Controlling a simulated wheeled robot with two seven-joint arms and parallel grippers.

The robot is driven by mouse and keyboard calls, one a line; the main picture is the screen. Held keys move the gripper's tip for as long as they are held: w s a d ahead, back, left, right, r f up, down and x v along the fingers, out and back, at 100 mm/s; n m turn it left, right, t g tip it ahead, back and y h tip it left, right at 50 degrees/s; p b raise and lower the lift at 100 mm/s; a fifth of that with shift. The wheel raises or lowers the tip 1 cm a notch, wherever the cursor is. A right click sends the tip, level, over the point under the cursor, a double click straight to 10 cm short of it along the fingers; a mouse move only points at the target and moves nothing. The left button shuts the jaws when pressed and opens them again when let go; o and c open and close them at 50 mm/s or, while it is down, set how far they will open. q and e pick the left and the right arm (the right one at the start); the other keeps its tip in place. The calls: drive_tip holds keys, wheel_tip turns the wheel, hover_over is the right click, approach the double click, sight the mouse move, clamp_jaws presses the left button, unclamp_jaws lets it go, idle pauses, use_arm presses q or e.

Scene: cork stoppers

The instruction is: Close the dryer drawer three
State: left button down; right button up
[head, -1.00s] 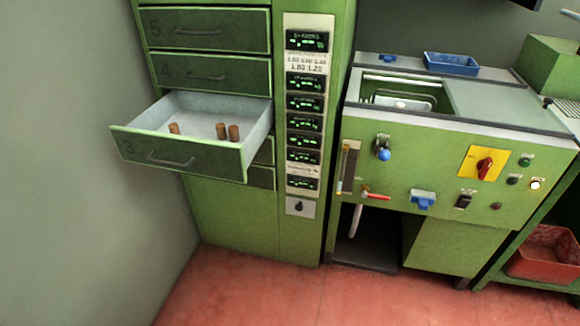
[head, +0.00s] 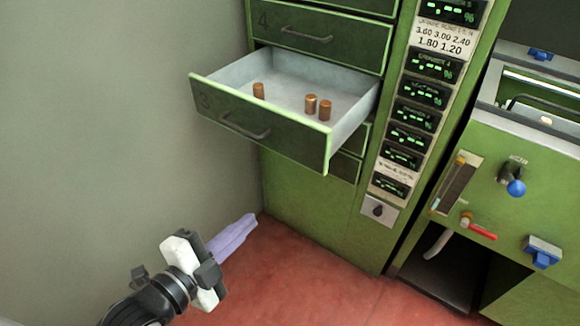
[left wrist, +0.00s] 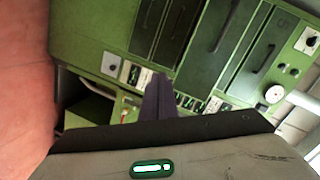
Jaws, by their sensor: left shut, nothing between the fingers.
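Dryer drawer three (head: 262,130) is pulled open from the green cabinet. Its front carries a "3" and a dark bar handle (head: 245,126). Three brown cork stoppers (head: 311,104) stand upright inside it. My left gripper (head: 252,222) shows in the lower left of the head view, below and in front of the drawer and apart from it. Its fingers are shut and empty. In the left wrist view the shut fingers (left wrist: 158,98) point toward the green cabinet front. My right gripper is in neither view.
Drawer four (head: 320,37) above is closed. A column of displays (head: 410,115) runs down the cabinet to the right of the drawers. A green machine (head: 530,185) with a blue knob and red lever stands further right. A grey wall is close at left. Red floor is free below.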

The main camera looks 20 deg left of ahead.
use_arm(q)
wheel_tip(320, 180, up, 6)
drive_tip(key=m+t+h+b, duration=0.1)
drive_tip(key=m+t, duration=0.1)
drive_tip(key=m, duration=0.4)
drive_tip(key=b, duration=0.1)
approach(299, 147)
drive_tip(key=shift+h, duration=0.3)
drive_tip(key=x, duration=0.6)
drive_tip(key=shift+w+f, duration=0.1)
drive_tip(key=shift+w, duration=0.15)
drive_tip(key=shift+w, duration=0.1)
